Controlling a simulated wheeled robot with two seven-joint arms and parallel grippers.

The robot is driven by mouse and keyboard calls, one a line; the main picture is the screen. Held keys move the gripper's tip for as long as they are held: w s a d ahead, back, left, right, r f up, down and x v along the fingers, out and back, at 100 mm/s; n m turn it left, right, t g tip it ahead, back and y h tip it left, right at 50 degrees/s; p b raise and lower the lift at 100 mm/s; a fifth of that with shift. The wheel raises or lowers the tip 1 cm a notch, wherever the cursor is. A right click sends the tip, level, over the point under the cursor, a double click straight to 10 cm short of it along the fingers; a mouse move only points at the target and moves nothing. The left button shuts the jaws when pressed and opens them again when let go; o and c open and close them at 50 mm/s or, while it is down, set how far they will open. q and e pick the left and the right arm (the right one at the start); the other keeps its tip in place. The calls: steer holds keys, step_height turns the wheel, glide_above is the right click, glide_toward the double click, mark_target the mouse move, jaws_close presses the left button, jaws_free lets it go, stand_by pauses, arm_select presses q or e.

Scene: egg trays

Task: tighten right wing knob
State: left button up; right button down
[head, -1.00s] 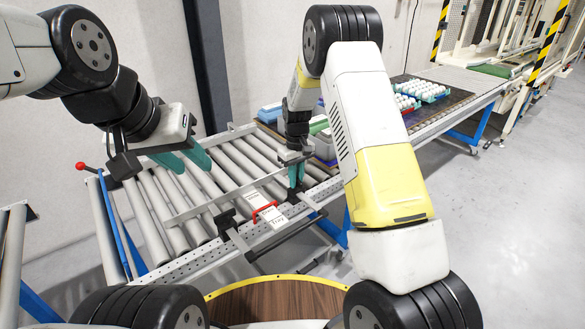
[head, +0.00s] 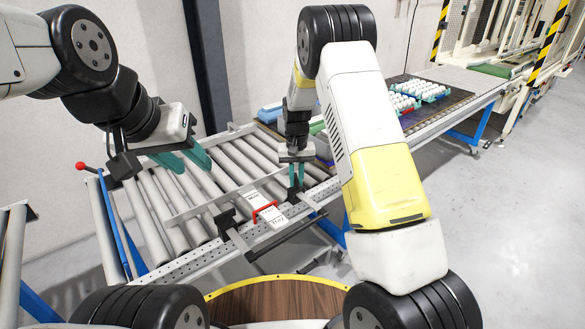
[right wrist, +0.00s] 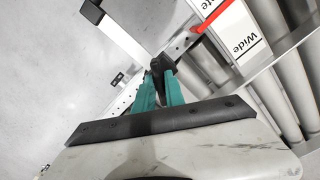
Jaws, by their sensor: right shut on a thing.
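The right wing knob (right wrist: 160,65) is a small black knob on the conveyor's perforated side rail, seen between the fingertips in the right wrist view. My right gripper (head: 296,190) points down over it, and its teal fingers (right wrist: 160,88) are closed on it. Another black knob (head: 227,220) sits to the left on the rail. My left gripper (head: 192,161) is open and empty above the rollers at the left.
A roller conveyor (head: 170,205) fills the middle. Egg trays (head: 420,90) stand at the back right. A red-tipped lever (head: 81,166) is at the left edge.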

mark_target(296, 178)
steer(key=m, duration=0.5)
steer(key=shift+m, duration=0.3)
steer(key=m, duration=0.5)
steer(key=shift+m, duration=0.3)
steer(key=c, duration=1.4)
jaws_free()
steer(key=shift+r, duration=3.95)
